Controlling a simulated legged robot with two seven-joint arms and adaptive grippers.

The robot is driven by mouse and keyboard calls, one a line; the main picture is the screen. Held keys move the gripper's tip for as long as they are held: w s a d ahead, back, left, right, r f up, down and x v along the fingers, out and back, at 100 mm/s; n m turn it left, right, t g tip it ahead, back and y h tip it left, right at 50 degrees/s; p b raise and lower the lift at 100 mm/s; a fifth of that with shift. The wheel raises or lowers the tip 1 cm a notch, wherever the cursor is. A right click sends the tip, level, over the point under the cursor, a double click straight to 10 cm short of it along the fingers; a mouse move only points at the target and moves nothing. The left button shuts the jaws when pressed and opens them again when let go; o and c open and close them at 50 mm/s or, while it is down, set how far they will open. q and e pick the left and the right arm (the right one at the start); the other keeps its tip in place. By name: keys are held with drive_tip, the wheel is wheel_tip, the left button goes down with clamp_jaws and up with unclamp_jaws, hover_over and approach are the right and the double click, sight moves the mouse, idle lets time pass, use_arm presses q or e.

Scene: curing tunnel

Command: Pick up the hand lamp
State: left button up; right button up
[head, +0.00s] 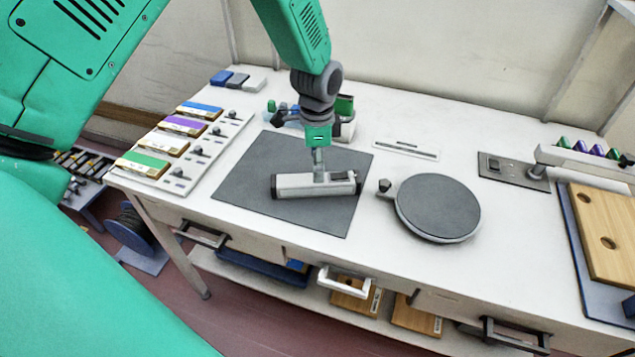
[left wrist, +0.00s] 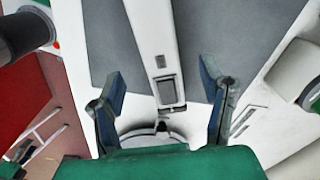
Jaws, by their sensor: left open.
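The hand lamp (head: 302,186) is a pale bar with dark ends and a dark switch plate near its right end. It lies flat on the dark grey mat (head: 250,170). My left gripper (head: 319,165) points down directly over the lamp, right of its middle. In the left wrist view the gripper (left wrist: 162,76) is open, with one blue-grey finger on each side of the lamp (left wrist: 152,35) and visible gaps between. I cannot tell how far the fingertips reach down beside it. My right gripper is not in view.
A round grey turntable (head: 438,206) stands right of the mat. Colored boxes (head: 180,125) line the left side. A small green-and-grey device (head: 344,118) stands behind the gripper. A wooden board with holes (head: 610,235) lies at far right. The tabletop in front of the turntable is clear.

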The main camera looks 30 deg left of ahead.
sight(316, 185)
use_arm(q)
drive_tip(key=shift+w+a+f, duration=0.1)
drive_tip(key=shift+w+f, duration=0.05)
drive_tip(key=shift+f, duration=0.65)
drive_tip(key=f, duration=0.3)
drive_tip(key=f+p, duration=0.1)
drive_tip(key=shift+s+a+f, duration=0.1)
drive_tip(key=shift+s+f, duration=0.05)
drive_tip(key=shift+s, duration=0.15)
drive_tip(key=shift+w+f, duration=0.15)
drive_tip(key=shift+f, duration=0.2)
drive_tip(key=shift+c, duration=0.4)
drive_tip(key=shift+r, duration=0.1)
clamp_jaws()
